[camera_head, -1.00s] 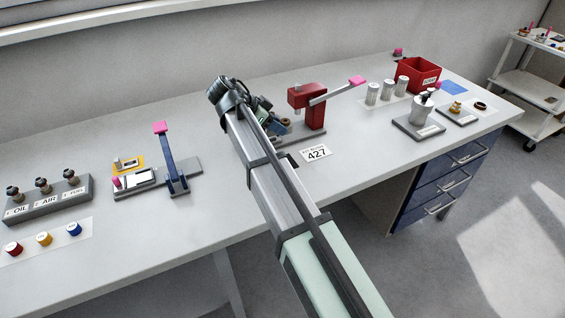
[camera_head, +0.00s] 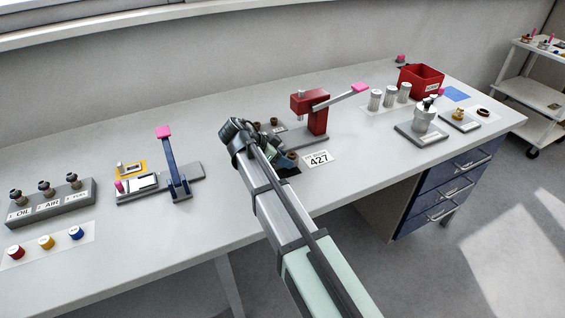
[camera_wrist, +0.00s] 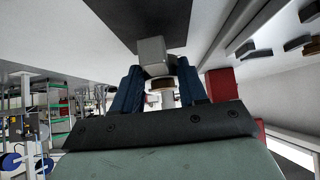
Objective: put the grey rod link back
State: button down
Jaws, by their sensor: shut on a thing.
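My gripper (camera_head: 283,155) is over the bench, just left of the number card. In the wrist view its two blue fingers (camera_wrist: 160,88) are closed on a grey piece, which I take for the grey rod link (camera_wrist: 152,52). Its blocky grey end shows beyond the fingertips, near a dark flat surface (camera_wrist: 140,18). A brown ring (camera_wrist: 165,84) shows between the fingers. In the head view my wrist hides most of the held piece; a brown round part (camera_head: 292,155) shows by the fingertips. I cannot tell whether the piece touches anything below.
A red press (camera_head: 315,112) with a pink-tipped lever stands behind my gripper. Brown round parts (camera_head: 274,122) show beyond my wrist. A blue lever fixture (camera_head: 175,178) stands left. The bench between is clear.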

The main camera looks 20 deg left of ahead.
jog(key=shift+f, duration=0.9)
jog(key=c, duration=0.6)
grip_release()
jog(key=shift+f, duration=0.15)
jog(key=shift+r, duration=0.2)
jog(key=v, duration=1.2)
